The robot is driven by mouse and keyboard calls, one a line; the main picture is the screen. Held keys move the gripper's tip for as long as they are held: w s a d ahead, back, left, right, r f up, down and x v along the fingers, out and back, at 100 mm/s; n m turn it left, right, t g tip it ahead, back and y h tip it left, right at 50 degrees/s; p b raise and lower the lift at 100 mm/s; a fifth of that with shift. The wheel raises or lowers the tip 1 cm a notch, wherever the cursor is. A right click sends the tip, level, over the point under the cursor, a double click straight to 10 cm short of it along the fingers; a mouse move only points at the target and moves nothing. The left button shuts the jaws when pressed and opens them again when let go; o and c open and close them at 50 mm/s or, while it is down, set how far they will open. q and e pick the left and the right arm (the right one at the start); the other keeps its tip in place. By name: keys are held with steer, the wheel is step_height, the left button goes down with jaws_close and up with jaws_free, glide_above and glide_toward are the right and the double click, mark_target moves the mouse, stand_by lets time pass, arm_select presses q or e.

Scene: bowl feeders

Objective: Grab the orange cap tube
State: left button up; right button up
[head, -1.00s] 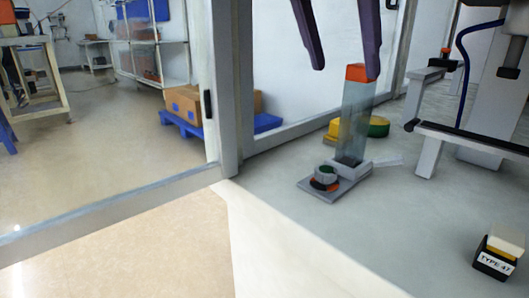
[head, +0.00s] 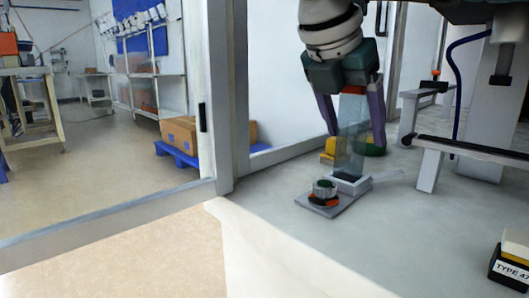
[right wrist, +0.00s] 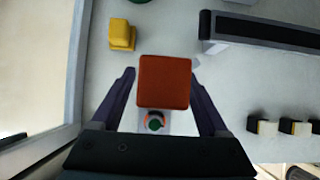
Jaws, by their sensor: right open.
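The clear square tube (head: 350,150) stands upright on a small grey base (head: 352,183) on the table, with an orange cap (head: 353,90) on top. In the right wrist view the orange cap (right wrist: 164,82) is seen from above, between the two fingers. My right gripper (head: 355,135) is open and points down, with one dark purple finger on each side of the tube. My left gripper is not in view.
A round knob (head: 324,188) on a plate stands in front of the tube. A yellow thing (head: 328,150) stands behind it; it also shows in the right wrist view (right wrist: 122,35). A machine with a dark rail (head: 470,150) stands to the right. A grey frame post (head: 222,100) rises at left.

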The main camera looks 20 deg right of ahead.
steer(key=shift+c, duration=0.4)
jaws_close()
steer(key=shift+r, duration=0.1)
